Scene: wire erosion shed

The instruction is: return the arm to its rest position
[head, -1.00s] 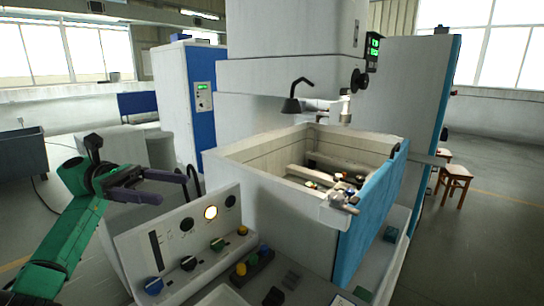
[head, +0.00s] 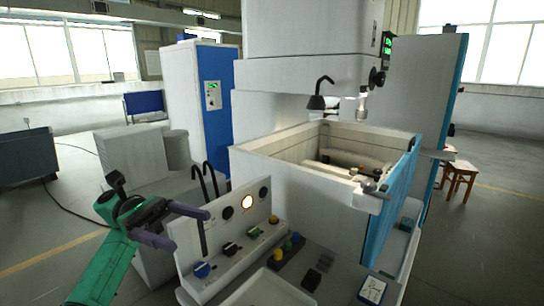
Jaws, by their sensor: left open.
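My left gripper (head: 181,225) is at the end of the green arm (head: 105,268), which comes in from the lower left. Its two dark fingers are apart and nothing is between them. It hangs in the air at the left end of the control panel (head: 240,232) in the picture; I cannot tell whether it touches the panel. My right gripper is out of view.
The wire erosion machine's open tank (head: 265,165) stands behind the panel, with its blue door (head: 393,205) at right. A white tray (head: 268,290) lies in front of the panel. A wooden stool (head: 462,175) stands far right. Open floor lies at left.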

